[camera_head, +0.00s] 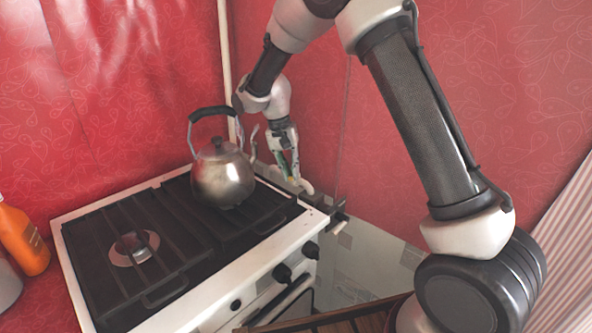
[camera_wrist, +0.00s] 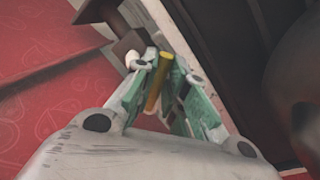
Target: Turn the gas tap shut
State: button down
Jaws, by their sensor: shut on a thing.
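The gas tap's yellow lever (camera_wrist: 154,82) sits between my gripper's fingers in the wrist view. My gripper (camera_wrist: 160,72) is shut on it, with the green inner pads close on both sides. In the head view my gripper (camera_head: 290,168) reaches down behind the stove's right back corner, beside the kettle. There the lever is mostly hidden by the fingers. A pale pipe (camera_head: 227,70) runs down the wall behind the kettle.
A metal kettle (camera_head: 222,180) with a black handle stands on the stove (camera_head: 95,212), just left of my gripper. An orange bottle (camera_head: 22,240) stands at the far left. Red patterned walls close off the back. Black knobs (camera_head: 282,273) stick out from the stove's front.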

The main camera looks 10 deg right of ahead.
jog(key=shift+w+a+m+g+y, duration=0.15)
jog(key=shift+w+a+m, duration=0.3)
jog(key=shift+m, duration=0.7)
jog(key=shift+w+a+m+g+y, duration=0.15)
jog(key=shift+w+a+m, duration=0.3)
jog(key=shift+m, duration=0.75)
jog(key=shift+w+a+m+g+y, duration=0.15)
jog(key=shift+w+a+m, duration=0.3)
jog(key=shift+m, duration=0.7)
jog(key=shift+r, duration=0.1)
jog(key=c, duration=1.4)
grip_release()
jog(key=shift+c, duration=0.2)
notch_tip(320, 180, up, 12)
jog(key=w+a, duration=0.1)
jog(key=w, duration=0.1)
jog(key=shift+a, duration=0.2)
